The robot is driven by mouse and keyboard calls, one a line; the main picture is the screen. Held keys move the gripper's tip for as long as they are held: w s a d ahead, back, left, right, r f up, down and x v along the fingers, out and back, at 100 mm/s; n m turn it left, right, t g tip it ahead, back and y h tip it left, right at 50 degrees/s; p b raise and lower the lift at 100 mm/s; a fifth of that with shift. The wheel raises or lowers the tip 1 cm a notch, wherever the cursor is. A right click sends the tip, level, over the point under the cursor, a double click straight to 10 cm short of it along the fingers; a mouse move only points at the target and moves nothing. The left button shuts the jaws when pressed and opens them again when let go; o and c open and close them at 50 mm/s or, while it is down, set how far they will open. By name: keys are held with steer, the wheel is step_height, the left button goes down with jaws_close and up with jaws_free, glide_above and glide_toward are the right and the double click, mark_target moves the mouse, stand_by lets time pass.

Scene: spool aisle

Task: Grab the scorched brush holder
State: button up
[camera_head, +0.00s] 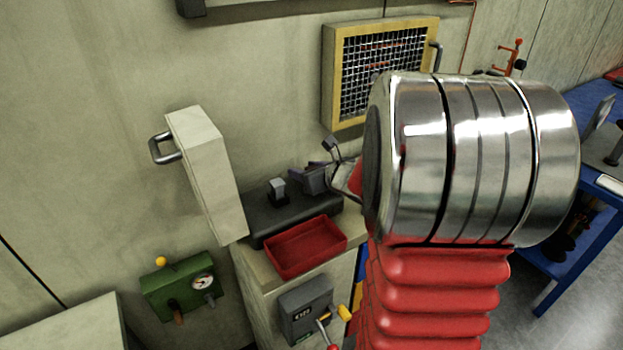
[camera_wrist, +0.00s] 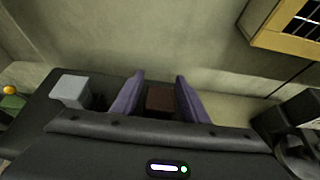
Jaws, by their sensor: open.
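A dark brown block (camera_wrist: 160,98), which looks like the scorched brush holder, shows between my gripper's two purple fingers in the wrist view. My gripper (camera_wrist: 160,82) is open, with one finger on each side of the block. Slight gaps seem to show beside it; I cannot tell whether a finger touches it. In the head view my gripper (camera_head: 316,179) is low over the right part of a dark ledge, and the brown block is not clearly visible there. A light grey block (camera_wrist: 70,89) stands left of the fingers; it also shows in the head view (camera_head: 277,188).
The dark ledge (camera_head: 262,220) sits on a pale cabinet against the wall. A red tray (camera_head: 305,247) lies in front of it. A pale panel with a handle (camera_head: 205,170) stands at left. A yellow-framed mesh grille (camera_head: 333,75) is above. A blue bench (camera_head: 560,272) is at right.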

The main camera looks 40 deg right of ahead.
steer(key=shift+c, duration=0.2)
steer(key=c, duration=0.9)
steer(key=shift+c, duration=0.2)
step_height(320, 180, up, 10)
stand_by(0.8)
